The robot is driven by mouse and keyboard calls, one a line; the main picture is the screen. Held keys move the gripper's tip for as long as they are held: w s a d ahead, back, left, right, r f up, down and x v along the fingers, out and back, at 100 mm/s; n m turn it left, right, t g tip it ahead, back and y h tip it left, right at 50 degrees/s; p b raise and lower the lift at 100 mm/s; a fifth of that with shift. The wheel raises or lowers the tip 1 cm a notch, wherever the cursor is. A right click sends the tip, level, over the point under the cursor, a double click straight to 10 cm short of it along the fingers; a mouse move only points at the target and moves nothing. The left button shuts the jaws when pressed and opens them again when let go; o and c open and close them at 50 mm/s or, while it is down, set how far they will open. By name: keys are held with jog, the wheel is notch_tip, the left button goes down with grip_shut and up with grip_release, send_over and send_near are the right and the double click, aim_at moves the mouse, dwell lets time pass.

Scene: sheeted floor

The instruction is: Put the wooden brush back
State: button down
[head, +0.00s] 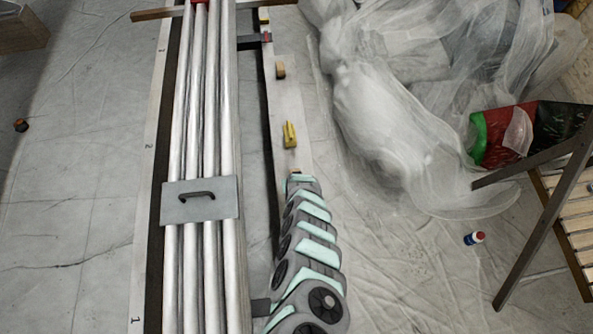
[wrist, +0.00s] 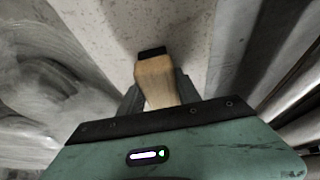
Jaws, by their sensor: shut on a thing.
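The wooden brush (wrist: 155,80) is a tan wooden piece with a black end, seen in the wrist view. My gripper (wrist: 157,93) is shut on it, a dark finger on either side. The brush's black end points away from the palm over a pale, worn board (wrist: 170,25). Whether the brush touches the board cannot be told. In the head view my teal and grey arm reaches up from the bottom over the pale board (head: 291,105); the fingers and brush are mostly hidden there.
A yellow block-like piece (head: 289,135) and a tan piece (head: 280,70) rest on the board. Long metal pipes (head: 205,265) under a handled grey plate (head: 200,201) lie left. Crumpled plastic sheeting (head: 390,130) and a small bottle (head: 474,238) are right. The left floor is mostly clear.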

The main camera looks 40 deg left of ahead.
jog(key=shift+f, duration=0.2)
jog(key=shift+s+d+f+b, duration=0.15)
jog(key=shift+d+f+b, duration=0.1)
jog(key=shift+f+b, duration=0.2)
jog(key=c, duration=0.9)
grip_release()
jog(key=shift+s+d+f, duration=0.15)
jog(key=shift+s+d, duration=0.05)
jog(key=shift+d, duration=0.05)
jog(key=shift+o, duration=0.2)
jog(key=shift+w+a+r+p, duration=0.1)
jog(key=shift+a+r+p, duration=0.05)
jog(key=shift+r+p, duration=0.35)
jog(key=shift+w+a+r+p, duration=0.1)
jog(key=shift+a+r+p, duration=0.05)
jog(key=shift+r+p, duration=0.3)
jog(key=p+v, duration=1)
jog(key=p, duration=0.1)
jog(key=shift+w+a+r+p, duration=0.1)
jog(key=shift+w+p, duration=0.05)
jog(key=shift+p, duration=0.15)
jog(key=shift+p+v, duration=0.8)
jog(key=shift+p, duration=0.15)
